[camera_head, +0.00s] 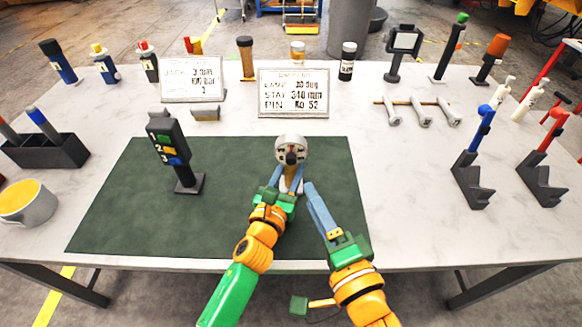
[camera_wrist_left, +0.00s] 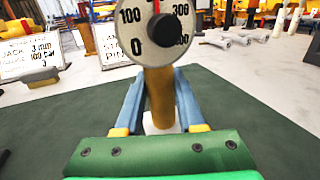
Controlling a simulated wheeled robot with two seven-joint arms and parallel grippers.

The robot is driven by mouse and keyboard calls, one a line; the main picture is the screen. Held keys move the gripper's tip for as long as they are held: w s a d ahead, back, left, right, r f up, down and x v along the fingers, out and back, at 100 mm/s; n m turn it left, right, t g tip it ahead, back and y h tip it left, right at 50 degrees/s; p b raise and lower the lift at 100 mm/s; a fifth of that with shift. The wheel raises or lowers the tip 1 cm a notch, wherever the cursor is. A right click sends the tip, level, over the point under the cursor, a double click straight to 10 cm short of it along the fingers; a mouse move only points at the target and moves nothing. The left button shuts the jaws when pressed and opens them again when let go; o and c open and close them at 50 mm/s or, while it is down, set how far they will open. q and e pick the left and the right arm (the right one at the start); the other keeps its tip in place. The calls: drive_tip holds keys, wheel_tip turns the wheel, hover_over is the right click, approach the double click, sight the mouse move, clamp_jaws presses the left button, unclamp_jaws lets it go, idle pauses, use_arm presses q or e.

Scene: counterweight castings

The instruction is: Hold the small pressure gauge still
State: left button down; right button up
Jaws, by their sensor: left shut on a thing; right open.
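The small pressure gauge (camera_head: 291,150) stands upright on the dark green mat (camera_head: 110,215), with a round pale dial on a brass-coloured stem. In the left wrist view the gauge's dial (camera_wrist_left: 158,30) shows numbers and a red needle pointing up; its top is cut off. My left gripper (camera_head: 286,177) is shut on the gauge's stem, a blue finger on each side, below the dial. A white foot shows under the stem. My right gripper (camera_head: 311,188) is open, with its blue fingers just right of the gauge and nothing seen between them. Whether it touches the gauge is unclear.
A black stand with coloured numbered buttons (camera_head: 172,150) is on the mat's left. Two sign cards (camera_head: 294,93) (camera_head: 192,79) stand behind. A grey mug (camera_head: 28,203) and black box (camera_head: 45,152) are far left. Blue and red levers (camera_head: 473,165) (camera_head: 541,160) stand right.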

sight(291, 159)
idle(0.9)
